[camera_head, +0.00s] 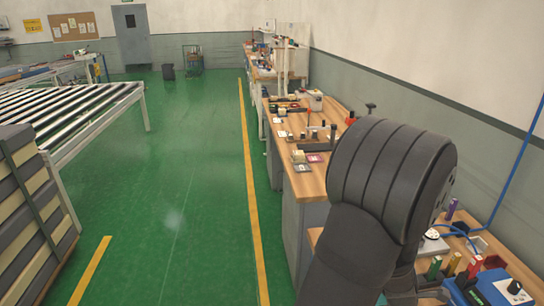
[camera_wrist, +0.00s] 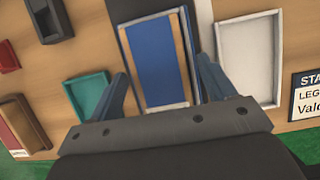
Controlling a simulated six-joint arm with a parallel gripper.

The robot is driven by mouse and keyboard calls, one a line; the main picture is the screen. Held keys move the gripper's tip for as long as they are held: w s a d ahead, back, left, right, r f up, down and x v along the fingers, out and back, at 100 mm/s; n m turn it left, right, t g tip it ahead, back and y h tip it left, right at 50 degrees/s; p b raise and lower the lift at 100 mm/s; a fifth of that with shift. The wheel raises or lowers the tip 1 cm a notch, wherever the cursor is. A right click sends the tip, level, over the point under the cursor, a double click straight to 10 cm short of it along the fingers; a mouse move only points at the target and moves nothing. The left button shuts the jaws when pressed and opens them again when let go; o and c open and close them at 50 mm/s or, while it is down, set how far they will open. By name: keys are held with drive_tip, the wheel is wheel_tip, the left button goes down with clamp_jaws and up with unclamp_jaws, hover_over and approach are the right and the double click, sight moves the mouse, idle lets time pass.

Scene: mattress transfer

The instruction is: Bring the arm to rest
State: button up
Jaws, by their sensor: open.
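My gripper (camera_wrist: 165,84) shows in the wrist view with its two bluish fingers spread apart, open, with nothing seen held between them. It is over a wooden bench top (camera_wrist: 88,45). A blue panel (camera_wrist: 152,55) with wood-coloured side strips and a pale edge lies below, between the fingers in the picture. In the head view, my dark arm fills the lower right, over the workbench, and my gripper is hidden behind it or out of the frame.
In the wrist view, a teal tray (camera_wrist: 88,92) lies left and a white tray (camera_wrist: 248,55) right. The workbench (camera_head: 312,182) carries small tools along the right wall. A roller conveyor (camera_head: 75,110) and stacked slabs (camera_head: 30,215) stand left. Green floor (camera_head: 190,170) between is clear.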

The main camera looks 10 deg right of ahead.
drive_tip(key=r, duration=0.4)
drive_tip(key=shift+s+r, duration=0.35)
drive_tip(key=shift+s, duration=0.05)
drive_tip(key=s+r, duration=0.6)
drive_tip(key=s, duration=0.5)
drive_tip(key=f, duration=0.3)
drive_tip(key=a+f, duration=0.1)
drive_tip(key=f, duration=0.2)
drive_tip(key=a+f, duration=0.1)
drive_tip(key=f, duration=0.2)
drive_tip(key=shift+w+a+f, duration=0.1)
drive_tip(key=shift+a, duration=0.1)
drive_tip(key=shift+f, duration=0.75)
